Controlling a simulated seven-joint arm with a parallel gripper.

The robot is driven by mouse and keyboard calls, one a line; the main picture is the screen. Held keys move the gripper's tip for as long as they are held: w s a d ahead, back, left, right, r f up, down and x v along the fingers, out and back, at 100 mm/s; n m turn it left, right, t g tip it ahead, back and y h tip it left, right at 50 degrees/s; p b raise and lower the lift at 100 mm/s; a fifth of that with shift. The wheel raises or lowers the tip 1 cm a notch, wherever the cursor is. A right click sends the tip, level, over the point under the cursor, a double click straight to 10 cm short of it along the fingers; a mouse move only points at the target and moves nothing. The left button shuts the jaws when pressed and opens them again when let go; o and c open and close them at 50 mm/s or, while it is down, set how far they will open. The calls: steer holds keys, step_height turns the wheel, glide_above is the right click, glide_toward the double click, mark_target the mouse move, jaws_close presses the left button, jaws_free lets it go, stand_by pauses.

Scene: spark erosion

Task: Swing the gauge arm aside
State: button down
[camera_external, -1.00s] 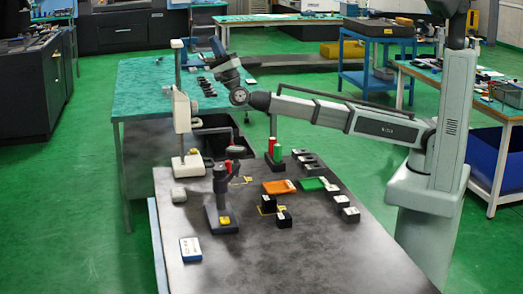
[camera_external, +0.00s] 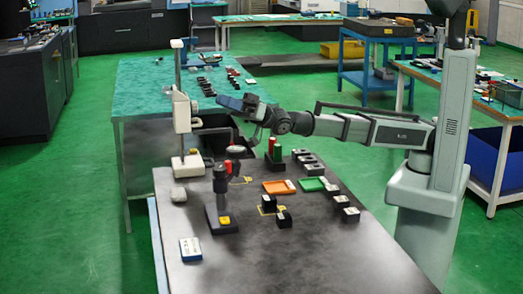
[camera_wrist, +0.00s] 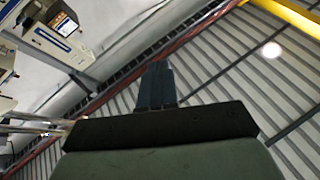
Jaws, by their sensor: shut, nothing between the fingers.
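A small dark stand (camera_external: 221,205) with an upright post is near the table's left edge, with a dark round part (camera_external: 235,176) beside the post top. This may be the gauge and its arm; I cannot tell where the arm joins. My gripper (camera_external: 224,101) is above and behind it, to the right of a white column unit (camera_external: 182,112), pointing left. In the wrist view its dark fingers (camera_wrist: 155,75) are together and empty, with the ceiling behind them. No gauge is recognisable in that view.
The dark table (camera_external: 310,250) is clear at the front. An orange tray (camera_external: 279,187), a green tray (camera_external: 313,184) and several small black blocks (camera_external: 341,201) lie right of the stand. Red and green cylinders (camera_external: 274,150) stand behind. A blue-white box (camera_external: 190,249) lies front left.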

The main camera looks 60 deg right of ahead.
steer(key=s+f+n+h, duration=0.4)
steer(key=s+f, duration=0.1)
steer(key=f, duration=0.4)
steer(key=s+f+n+h, duration=0.3)
steer(key=s+f+h, duration=0.1)
steer(key=f, duration=0.5)
steer(key=s+d+f+n+t+h, duration=0.1)
steer(key=s+d+f+h, duration=0.1)
steer(key=s+d+f+n+t+h, duration=0.1)
steer(key=d+f+t+h, duration=0.1)
steer(key=shift+s+d+f+t, duration=0.2)
steer(key=shift+s+d+t, duration=0.1)
steer(key=shift+s+d, duration=0.05)
steer(key=s+d+t+h, duration=0.1)
steer(key=d, duration=0.1)
steer(key=s+d+n+t+h, duration=0.1)
steer(key=d+h, duration=0.1)
steer(key=s+d+t+h, duration=0.1)
steer(key=d, duration=0.1)
steer(key=shift+s+d+r+n+t, duration=0.25)
steer(key=shift+d+n+t, duration=0.05)
steer(key=x, duration=1.3)
steer(key=shift+d, duration=0.15)
steer(key=shift+w, duration=0.45)
steer(key=shift+w, duration=0.95)
